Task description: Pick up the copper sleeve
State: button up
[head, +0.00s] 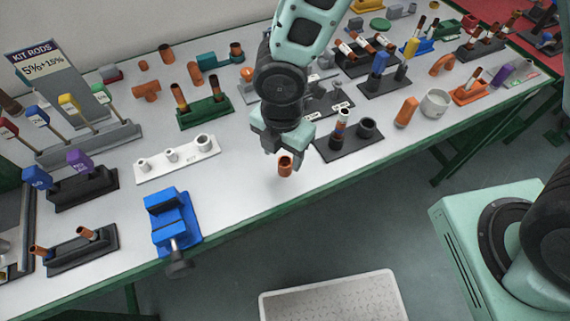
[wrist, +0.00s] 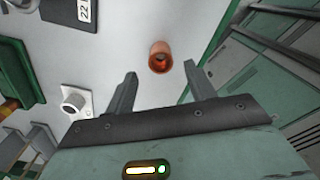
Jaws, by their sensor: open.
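The copper sleeve (head: 285,166) is a short orange-brown tube standing upright on the light grey table near its front edge. In the wrist view the sleeve (wrist: 160,57) shows its open, dark end, beyond the fingertips and roughly between them, a little nearer the right one. My gripper (head: 284,150) is above and just behind the sleeve in the head view. Its two fingers are spread and empty in the wrist view (wrist: 158,72). I see no contact between the fingers and the sleeve; the exact height gap cannot be told.
A white pegged holder (head: 178,158) and a blue vise (head: 172,222) stand to the left. A black block with fittings (head: 348,141) is close on the right. The table's green front edge (head: 330,186) is near. Bare table lies around the sleeve.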

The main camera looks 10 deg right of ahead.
aim_at(285, 166)
jog(key=f, duration=0.4)
jog(key=shift+w+d, duration=0.1)
jog(key=shift+d, duration=0.15)
jog(key=c, duration=0.9)
jog(key=shift+c, duration=0.2)
